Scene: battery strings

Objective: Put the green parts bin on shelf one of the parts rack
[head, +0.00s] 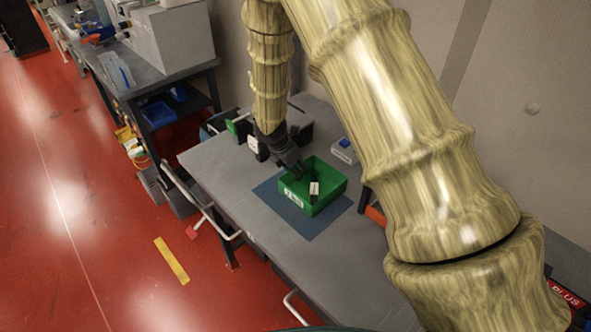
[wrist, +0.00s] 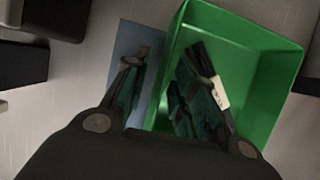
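The green parts bin (head: 328,193) sits on a blue mat (head: 273,193) on the grey bench, with a white label on its front. It also fills the right of the wrist view (wrist: 270,85). Dark items and a white tag show inside it. My gripper (head: 298,169) is low at the bin's far left edge. In the wrist view my gripper (wrist: 168,72) has its fingers apart, one outside the bin over the mat and one inside, with the bin's wall between them. No finger contact with the wall is clear. I cannot make out the parts rack.
A small grey-and-blue box (head: 344,151) stands behind the bin. Black holders and another green item (head: 238,125) are at the bench's back left. A second bench (head: 150,80) with a large grey box stands at the upper left. The bench's front left surface is clear.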

